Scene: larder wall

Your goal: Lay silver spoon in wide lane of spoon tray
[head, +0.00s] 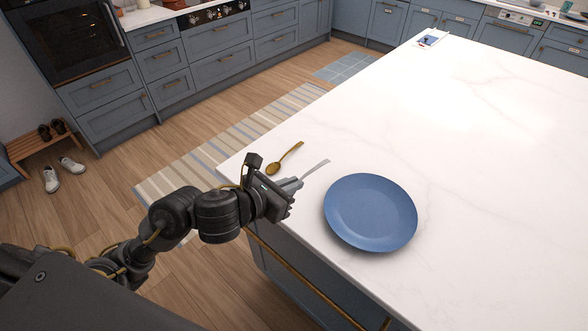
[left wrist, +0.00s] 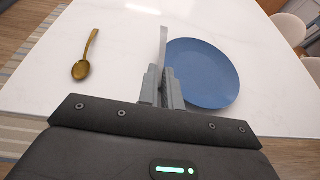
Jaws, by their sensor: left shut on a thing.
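My left gripper (head: 291,184) is at the near left edge of the white island counter. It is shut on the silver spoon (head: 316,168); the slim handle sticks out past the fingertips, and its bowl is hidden. In the left wrist view, the silver spoon (left wrist: 163,46) points away from the shut fingers of my left gripper (left wrist: 162,84). I cannot make out a spoon tray with lanes in either view. My right gripper is not in view.
A gold spoon (head: 285,158) lies on the counter (head: 480,150) left of the silver spoon. A blue plate (head: 370,212) lies just right of my left gripper. A small white and blue item (head: 430,40) sits at the far corner. The counter's right side is clear.

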